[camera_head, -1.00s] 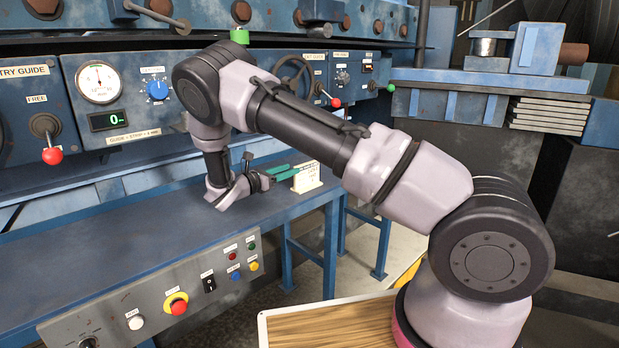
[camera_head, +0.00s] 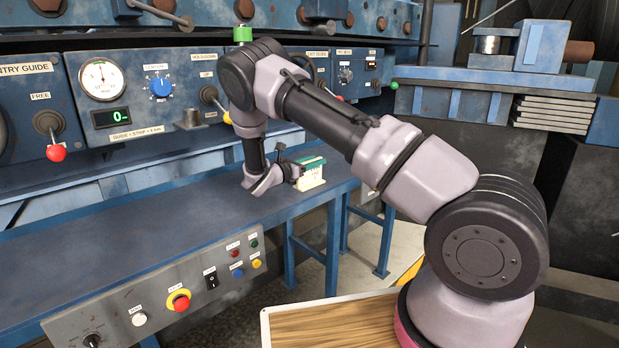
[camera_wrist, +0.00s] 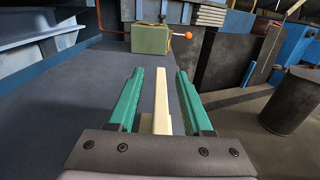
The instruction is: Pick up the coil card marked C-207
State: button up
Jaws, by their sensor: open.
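A cream card (camera_head: 311,181) stands on edge near the right end of the blue bench; its small print is too small to read. In the wrist view the card (camera_wrist: 161,100) shows edge-on as a pale strip between my two green fingers. My gripper (camera_wrist: 160,73) is open, with one finger on each side of the card and a visible gap at both sides. In the head view my gripper (camera_head: 309,163) is at the card, with a green finger along its upper part. The card's lower part near the palm is hidden in the wrist view.
The blue bench top (camera_head: 130,235) is clear to the left of the card. A green box (camera_wrist: 151,39) with an orange-knobbed lever lies beyond my fingers. The control panel (camera_head: 150,100) with levers and dials stands behind the bench. A dark drum (camera_wrist: 293,100) is at right.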

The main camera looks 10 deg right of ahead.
grip_shut()
dwell(1.3)
